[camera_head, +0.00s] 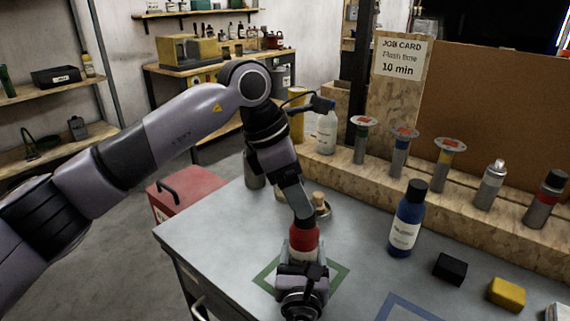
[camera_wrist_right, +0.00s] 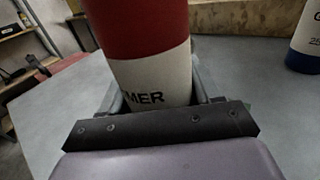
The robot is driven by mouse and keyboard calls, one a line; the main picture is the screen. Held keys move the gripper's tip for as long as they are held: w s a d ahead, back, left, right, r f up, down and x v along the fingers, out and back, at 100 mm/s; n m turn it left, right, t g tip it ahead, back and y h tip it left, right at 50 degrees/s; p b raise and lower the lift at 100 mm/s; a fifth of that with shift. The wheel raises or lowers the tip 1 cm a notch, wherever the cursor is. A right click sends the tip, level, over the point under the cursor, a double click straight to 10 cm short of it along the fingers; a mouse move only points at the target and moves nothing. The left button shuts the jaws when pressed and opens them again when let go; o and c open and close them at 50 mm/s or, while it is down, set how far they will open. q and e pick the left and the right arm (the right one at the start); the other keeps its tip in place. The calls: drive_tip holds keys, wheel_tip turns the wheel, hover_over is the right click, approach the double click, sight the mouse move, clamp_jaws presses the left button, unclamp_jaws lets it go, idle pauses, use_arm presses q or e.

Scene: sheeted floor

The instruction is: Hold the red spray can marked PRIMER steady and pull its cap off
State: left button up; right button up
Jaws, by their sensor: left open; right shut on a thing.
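The red spray can (camera_head: 304,238) stands upright over the green square outline (camera_head: 338,276) on the grey bench. In the right wrist view the can (camera_wrist_right: 142,28) has a red upper body and a white label; the letters "MER" show. My right gripper (camera_head: 303,268) is shut around the can's lower part, with a finger on each side in its wrist view. My left gripper (camera_head: 303,213) is open and points down at the can's top. It hides the cap, so I cannot tell whether the fingers touch it.
A blue bottle with a black cap (camera_head: 408,220) stands to the right. A black block (camera_head: 450,268) and a yellow block (camera_head: 507,294) lie nearer the right edge. A blue outline (camera_head: 408,308) marks bare bench. Several cans line the wooden ledge (camera_head: 380,182) behind.

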use_arm(q)
drive_tip(key=shift+x, duration=2.25)
use_arm(e)
drive_tip(key=shift+f, duration=0.1)
use_arm(q)
drive_tip(key=c, duration=1.3)
drive_tip(key=shift+r, duration=0.25)
drive_tip(key=shift+r, duration=0.9)
